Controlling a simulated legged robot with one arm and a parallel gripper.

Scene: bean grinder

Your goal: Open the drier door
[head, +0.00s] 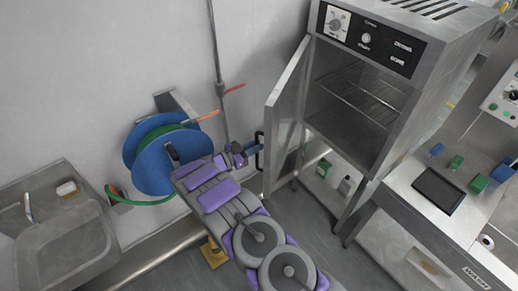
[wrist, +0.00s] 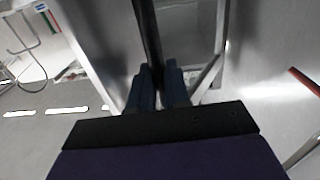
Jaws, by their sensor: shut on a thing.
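The drier (head: 370,90) is a steel cabinet on legs at the upper right of the head view, with wire racks inside. Its door (head: 285,105) stands swung wide open to the left, hinged on the cabinet's left side. A black handle (head: 260,150) is on the door's outer edge. My gripper (head: 253,149) is at this handle, shut on it. In the wrist view the dark handle bar (wrist: 148,35) runs between the two fingers of my gripper (wrist: 160,80). The fingertips' exact contact is partly hidden.
A blue hose reel (head: 150,160) with green hose hangs on the wall left of my arm. A steel sink (head: 65,230) is at the lower left. A steel counter (head: 400,185) with coloured blocks stands at the right.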

